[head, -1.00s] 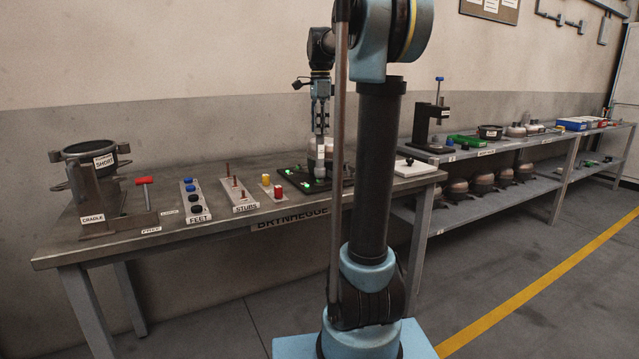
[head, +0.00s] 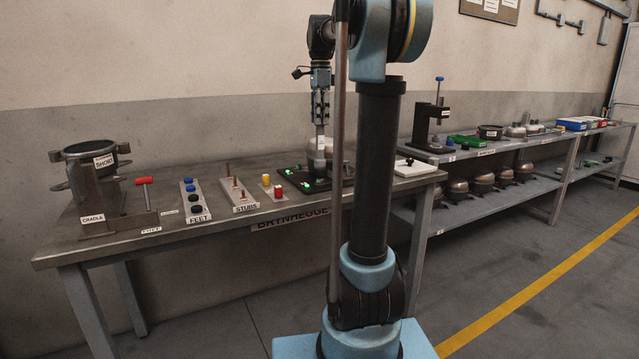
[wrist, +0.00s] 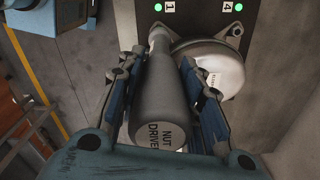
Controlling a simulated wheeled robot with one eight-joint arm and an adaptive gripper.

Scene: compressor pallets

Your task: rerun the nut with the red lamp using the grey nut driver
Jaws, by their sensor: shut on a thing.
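My gripper (wrist: 165,95) is shut on the grey nut driver (wrist: 160,85), which carries a "NUT DRIVER" label. In the wrist view the driver points away from me, its narrow end near the spot marked 1. A pale compressor dome (wrist: 212,70) lies just right of the driver. Green lamps show beside marks 1 (wrist: 158,7) and 4 (wrist: 238,7). In the head view my gripper (head: 320,105) is above the dark pallet (head: 292,178), where several green lamps show. I see no red lamp. The driver's tip contact with any nut cannot be made out.
The bench (head: 205,225) also holds a cradle with a black ring (head: 92,155), a red-handled tool (head: 144,181), a feet rack (head: 196,203), a studs rack (head: 240,198) and yellow and red pieces. A second bench with a press (head: 428,125) stands to the right.

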